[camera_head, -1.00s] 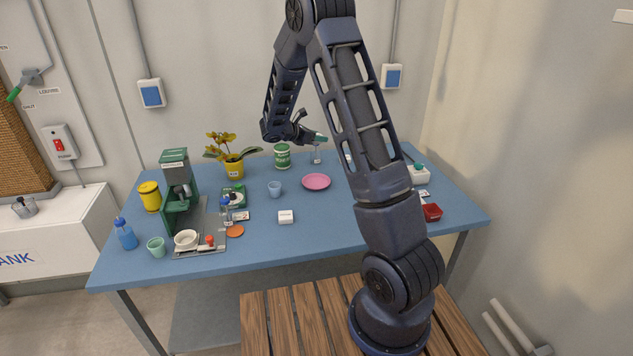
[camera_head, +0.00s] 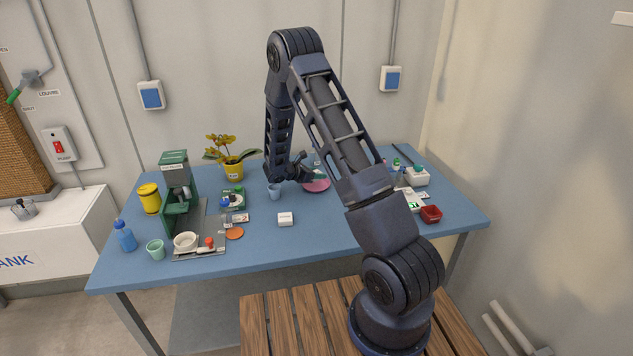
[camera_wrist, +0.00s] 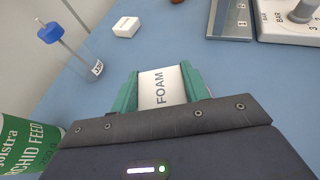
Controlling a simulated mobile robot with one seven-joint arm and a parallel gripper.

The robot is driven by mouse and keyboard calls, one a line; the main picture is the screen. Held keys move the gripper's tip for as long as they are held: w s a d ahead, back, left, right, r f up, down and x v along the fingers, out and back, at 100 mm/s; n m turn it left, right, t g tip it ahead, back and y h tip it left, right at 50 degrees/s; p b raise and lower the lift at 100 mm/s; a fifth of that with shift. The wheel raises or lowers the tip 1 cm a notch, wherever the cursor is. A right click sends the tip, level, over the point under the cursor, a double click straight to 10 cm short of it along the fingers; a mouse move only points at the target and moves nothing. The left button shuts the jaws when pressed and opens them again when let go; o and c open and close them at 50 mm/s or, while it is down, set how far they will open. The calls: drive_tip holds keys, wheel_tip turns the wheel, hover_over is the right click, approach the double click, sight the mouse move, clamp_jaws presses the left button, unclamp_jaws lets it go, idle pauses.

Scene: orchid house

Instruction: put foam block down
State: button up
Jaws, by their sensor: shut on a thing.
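The foam block (camera_wrist: 160,88) is white, with FOAM printed on its face. It sits between the green fingertips of my gripper (camera_wrist: 164,90) in the wrist view, and the jaws are shut on it. The blue table (camera_head: 330,235) lies below; I cannot tell whether the block touches it. In the head view my gripper (camera_head: 303,170) is low over the back middle of the table, by the pink plate (camera_head: 318,186), which it partly covers. I cannot make out the block in the head view.
A green orchid feed tin (camera_wrist: 25,140) stands close on the left in the wrist view, near a blue-capped item (camera_wrist: 50,32). A small white block (camera_wrist: 126,27) lies beyond. The table's front middle is mostly clear.

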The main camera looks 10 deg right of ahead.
drive_tip(key=shift+f, duration=1.8)
drive_tip(key=shift+f, duration=0.1)
drive_tip(key=o, duration=0.6)
drive_tip(key=shift+o, duration=0.2)
